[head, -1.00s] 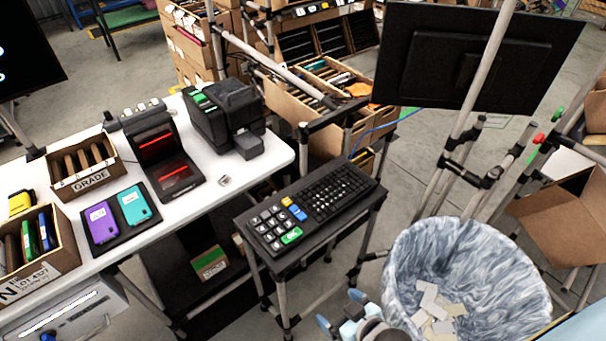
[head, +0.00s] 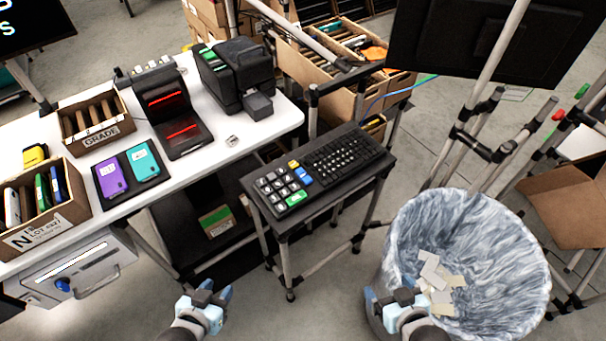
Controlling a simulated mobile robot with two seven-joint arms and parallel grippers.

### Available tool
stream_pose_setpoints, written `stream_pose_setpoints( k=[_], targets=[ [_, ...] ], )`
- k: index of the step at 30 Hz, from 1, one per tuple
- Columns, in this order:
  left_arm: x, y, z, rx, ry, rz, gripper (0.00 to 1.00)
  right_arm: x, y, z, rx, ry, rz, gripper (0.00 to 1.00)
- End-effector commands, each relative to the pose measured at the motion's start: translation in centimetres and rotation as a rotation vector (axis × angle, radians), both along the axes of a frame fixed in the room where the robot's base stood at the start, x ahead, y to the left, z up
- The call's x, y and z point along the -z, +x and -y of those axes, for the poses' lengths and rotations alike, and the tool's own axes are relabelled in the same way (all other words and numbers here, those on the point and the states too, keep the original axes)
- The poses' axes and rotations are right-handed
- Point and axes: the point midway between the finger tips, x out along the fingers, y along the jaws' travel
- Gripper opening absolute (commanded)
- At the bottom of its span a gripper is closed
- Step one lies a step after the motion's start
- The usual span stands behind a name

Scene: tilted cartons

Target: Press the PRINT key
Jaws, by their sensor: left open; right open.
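A black keyboard (head: 345,157) lies on a small black stand to the right of the white table. At its left end is a block of pale keys, with a yellow key (head: 294,164), blue keys (head: 302,177) and a wide green key (head: 296,198). The key lettering is too small to read, so I cannot tell which key says PRINT. My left gripper (head: 207,295) is open and empty at the bottom, below and left of the stand. My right gripper (head: 398,294) is open and empty, below and right of the stand, in front of the bin.
A lined bin (head: 510,245) with pale cards stands right of the stand. A monitor (head: 455,45) on a pole hangs behind it. The white table (head: 222,150) holds a black printer-like machine (head: 238,75), a red-lit scanner (head: 175,115) and cartons. Floor is open before the stand.

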Motion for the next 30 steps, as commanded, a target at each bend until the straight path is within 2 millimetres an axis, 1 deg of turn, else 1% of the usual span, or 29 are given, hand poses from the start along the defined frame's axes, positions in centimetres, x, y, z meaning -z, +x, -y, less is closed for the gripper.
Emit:
stream_pose_setpoints(
  k=[1,2,3,5,6,8,9,11,12,30],
  targets=[
    [0.00,0.00,-0.01,0.000,0.000,0.000,0.43,-0.01,0.00,0.00,0.000,0.000,0.000,0.77],
    [-0.01,0.01,-0.02,0.000,0.000,0.000,0.43,-0.01,0.00,0.00,0.000,0.000,0.000,0.70],
    [0.00,0.02,-0.02,0.000,0.000,0.000,0.43,-0.01,0.00,0.00,0.000,0.000,0.000,0.61],
    [-0.01,0.03,-0.02,-0.001,0.001,0.000,0.43,-0.01,0.00,0.00,0.000,0.000,0.000,0.47],
    [-0.02,0.03,-0.03,-0.001,0.000,0.001,0.43,-0.02,-0.01,0.00,0.000,0.000,0.000,0.38],
    [-0.04,0.08,-0.04,-0.001,0.000,0.001,0.43,-0.01,-0.03,0.01,0.000,0.000,0.000,0.24],
    [-0.06,0.10,-0.04,-0.001,0.000,0.002,0.43,-0.01,-0.04,0.01,0.000,0.000,0.000,0.15],
    [-0.08,0.14,-0.04,-0.001,0.000,0.003,0.43,0.00,-0.06,0.02,0.000,0.000,0.000,0.02],
    [-0.10,0.17,-0.05,0.000,0.001,0.003,0.43,0.00,-0.07,0.01,0.001,0.001,-0.001,0.00],
    [-0.20,0.25,-0.05,-0.001,0.000,0.006,0.43,0.02,-0.10,0.05,0.001,0.000,-0.001,0.00]
  ],
)
